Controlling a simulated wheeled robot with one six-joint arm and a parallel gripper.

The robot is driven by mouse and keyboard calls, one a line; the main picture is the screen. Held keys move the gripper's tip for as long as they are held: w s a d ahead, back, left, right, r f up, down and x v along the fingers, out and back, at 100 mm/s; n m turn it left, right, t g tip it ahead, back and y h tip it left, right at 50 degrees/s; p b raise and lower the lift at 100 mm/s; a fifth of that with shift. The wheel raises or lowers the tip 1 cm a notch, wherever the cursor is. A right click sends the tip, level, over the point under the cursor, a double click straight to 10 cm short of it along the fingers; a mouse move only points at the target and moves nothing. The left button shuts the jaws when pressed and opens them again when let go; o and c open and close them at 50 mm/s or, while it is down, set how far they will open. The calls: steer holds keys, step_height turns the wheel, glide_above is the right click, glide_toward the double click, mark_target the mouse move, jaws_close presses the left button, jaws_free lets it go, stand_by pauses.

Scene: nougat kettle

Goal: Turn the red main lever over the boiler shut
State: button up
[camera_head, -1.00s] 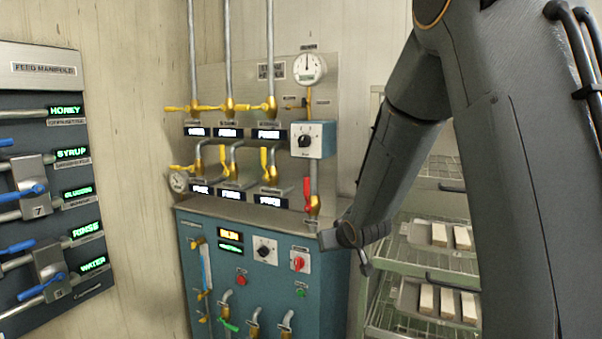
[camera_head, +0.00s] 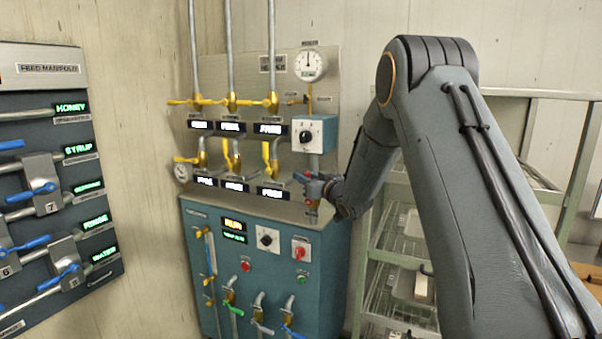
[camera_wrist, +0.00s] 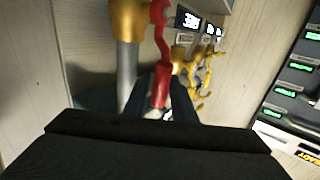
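The red main lever (camera_wrist: 161,62) runs beside a vertical pipe in the wrist view, with its upper end at a brass valve body (camera_wrist: 130,18). My gripper (camera_wrist: 163,88) has its two dark fingers on either side of the lever's free end. The fingers look open, with the handle between them; firm contact does not show. In the head view my gripper (camera_head: 308,186) is at the pipe below the white dial box and largely covers the lever. The teal boiler cabinet (camera_head: 285,262) stands below.
A pressure gauge (camera_head: 310,64) and a dial box (camera_head: 314,134) sit above the lever. Yellow valve handles (camera_head: 231,101) line the panel to the left. A wire rack (camera_head: 378,262) stands to the right, behind my arm. The feed manifold (camera_head: 52,180) is at far left.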

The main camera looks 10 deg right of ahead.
steer(key=shift+x, duration=1.05)
jaws_close()
